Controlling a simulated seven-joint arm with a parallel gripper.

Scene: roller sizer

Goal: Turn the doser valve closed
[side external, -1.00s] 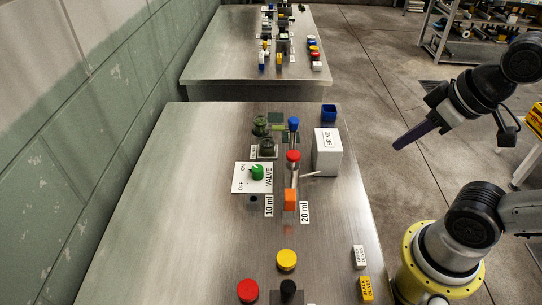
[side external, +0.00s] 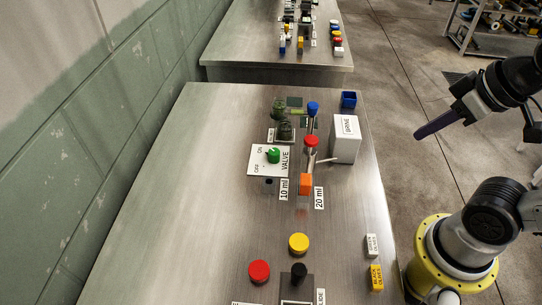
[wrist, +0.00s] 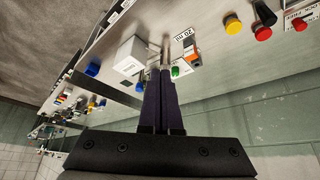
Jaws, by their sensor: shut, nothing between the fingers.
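The doser valve is a green knob (side external: 273,156) on a white plate (side external: 258,168) marked ON, OFF and VALVE, on the steel table. Its pointer direction is too small to tell. The green knob also shows in the wrist view (wrist: 175,71), just right of my fingertips in the picture but well beyond them. My gripper (side external: 418,134) has long dark purple fingers, shut and empty. It hangs in the air off the table's right edge, apart from the valve. In the wrist view my gripper (wrist: 164,75) shows its two fingers side by side.
The white BRINE box (side external: 345,140) stands between my gripper and the valve. A red-topped post (side external: 311,141), an orange block (side external: 305,183) and a blue-topped post (side external: 313,108) stand right of the valve. Red (side external: 259,271) and yellow (side external: 298,243) buttons are nearer. The table's left side is clear.

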